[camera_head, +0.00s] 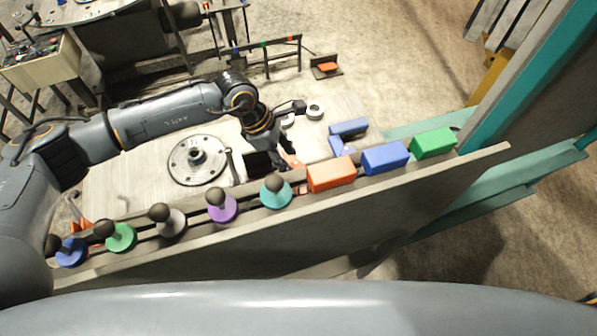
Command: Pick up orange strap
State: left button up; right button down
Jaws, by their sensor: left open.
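No thing here can be surely told as the orange strap. An orange block (331,174) lies on the long grey beam, between a teal knobbed disc (275,192) and a blue block (385,157). A smaller orange piece (290,159) shows beside my left gripper (277,164), partly hidden by it; I cannot tell whether they touch. My left gripper is open and points down behind the beam, left of the orange block. Its fingertips are dark and hard to make out. My right gripper is not in view.
The beam (300,222) also carries a green block (433,143) and several knobbed discs on the left. Behind it, a table holds a round flange (198,159), a blue piece (348,127) and a ring (315,111). A teal column (540,75) stands right.

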aim_at(297, 166)
pick_arm(q)
jog(key=f+p, duration=0.1)
jog(key=d+p, duration=0.1)
jog(key=shift+s+d+f+p, duration=0.2)
jog(key=shift+d+f+p, duration=0.1)
jog(key=shift+f, duration=0.1)
jog(key=shift+p+x, duration=0.3)
jog(key=shift+x, duration=0.8)
jog(key=shift+w+d+f, duration=0.1)
jog(key=shift+f, duration=0.25)
jog(key=shift+c, duration=0.7)
jog(key=c, duration=0.7)
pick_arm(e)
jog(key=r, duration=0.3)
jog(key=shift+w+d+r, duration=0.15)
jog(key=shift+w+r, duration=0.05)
